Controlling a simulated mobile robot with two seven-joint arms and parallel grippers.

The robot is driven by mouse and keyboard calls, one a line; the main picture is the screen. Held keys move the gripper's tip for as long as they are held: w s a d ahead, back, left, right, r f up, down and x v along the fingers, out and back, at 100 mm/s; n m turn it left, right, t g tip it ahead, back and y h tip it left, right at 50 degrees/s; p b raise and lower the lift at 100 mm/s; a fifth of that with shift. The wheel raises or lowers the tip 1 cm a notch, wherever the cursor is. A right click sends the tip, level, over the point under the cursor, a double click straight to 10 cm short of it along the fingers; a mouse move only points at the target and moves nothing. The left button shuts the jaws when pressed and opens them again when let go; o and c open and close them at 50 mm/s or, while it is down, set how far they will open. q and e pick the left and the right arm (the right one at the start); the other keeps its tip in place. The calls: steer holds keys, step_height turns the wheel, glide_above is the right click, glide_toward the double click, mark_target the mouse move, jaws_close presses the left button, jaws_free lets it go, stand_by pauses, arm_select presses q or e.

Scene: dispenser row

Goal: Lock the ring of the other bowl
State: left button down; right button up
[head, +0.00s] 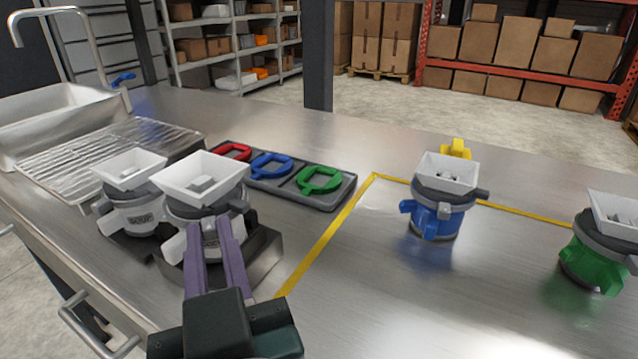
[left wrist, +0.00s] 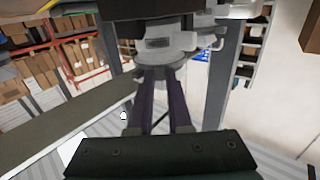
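Two dispensers with white square bowls stand at the left of the counter in the head view. The nearer bowl (head: 201,177) sits over a grey ring and body on a dark metal block (head: 258,262). The other bowl (head: 130,168) sits to its left over a similar grey body (head: 132,216). My left gripper (head: 213,226) points at the nearer dispenser's grey body, its purple fingertips at the front grey tab. In the left wrist view, the fingertips (left wrist: 161,80) meet the underside of the grey body (left wrist: 160,42). Whether they press on the tab is unclear. My right gripper is out of view.
A dark tray (head: 333,199) holds red, blue and green rings behind the dispensers. A blue dispenser (head: 437,217) and a green one (head: 590,265) stand right of the yellow line (head: 328,234). A wire rack (head: 75,160) and sink (head: 55,115) are at left.

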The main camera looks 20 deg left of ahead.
arm_select(q)
steer(key=shift+s+a+m+t+h, duration=0.2)
steer(key=shift+a+m+t+h, duration=0.05)
steer(key=shift+m+t+h, duration=0.3)
stand_by(0.4)
steer(key=shift+s+a+m+t+h, duration=0.25)
steer(key=shift+m+t+h, duration=0.2)
steer(key=shift+h, duration=0.2)
steer(key=m+t+h, duration=0.1)
steer(key=a+m+h+b, duration=0.1)
steer(key=h, duration=0.1)
steer(key=shift+s+a+f+t+b, duration=0.2)
steer(key=shift+s+t+b, duration=0.1)
steer(key=shift+s+t, duration=0.1)
steer(key=m+h+b, duration=0.1)
steer(key=a+m+t+h+b, duration=0.1)
steer(key=h, duration=0.1)
steer(key=shift+s+a+m, duration=0.15)
steer(key=shift+s+m, duration=0.05)
steer(key=shift+m, duration=0.1)
steer(key=shift+a+r+m+t+h+b, duration=0.15)
steer(key=shift+a+m+h+b, duration=0.25)
steer(key=shift+h+b, duration=0.35)
steer(key=shift+a+r+m+t+h+b, duration=0.2)
steer(key=shift+m+h+b, duration=0.3)
steer(key=shift+h, duration=0.45)
steer(key=shift+a+f, duration=0.1)
steer(key=shift+f, duration=0.05)
steer(key=c, duration=1.1)
jaws_free()
